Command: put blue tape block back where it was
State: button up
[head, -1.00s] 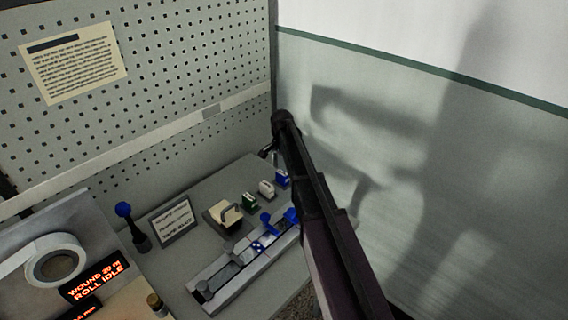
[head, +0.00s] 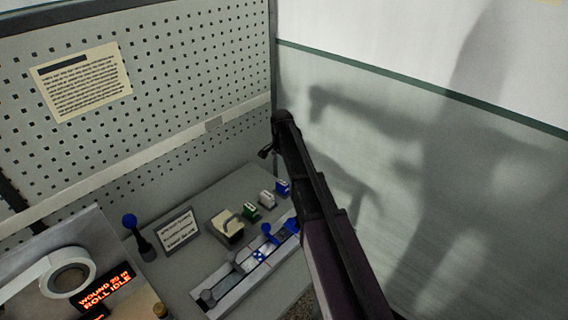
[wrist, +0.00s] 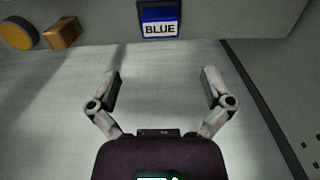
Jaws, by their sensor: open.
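The blue tape block (head: 282,187) stands at the back right of the grey bench, at the end of a row with a white block and a green block. In the wrist view a blue block with a white label reading BLUE (wrist: 159,22) shows at the top centre, beyond the fingertips. My gripper (wrist: 160,92) is open, with nothing between its fingers. The block is apart from both fingers. In the head view my arm reaches up past the right of the bench, and only a small dark part of the gripper (head: 266,151) shows.
The white block (head: 267,198) and green block (head: 250,211) stand beside the blue one. A slotted rail with blue knobs (head: 258,256) lies in front. A sign (head: 177,232), a blue-topped lever (head: 130,222) and a tape roll (head: 68,272) are further left. A pegboard and wall close the back.

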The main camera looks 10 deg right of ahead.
dwell(0.4)
jog(key=s+n, duration=1)
jog(key=s, duration=1.9)
jog(key=shift+d+n, duration=0.4)
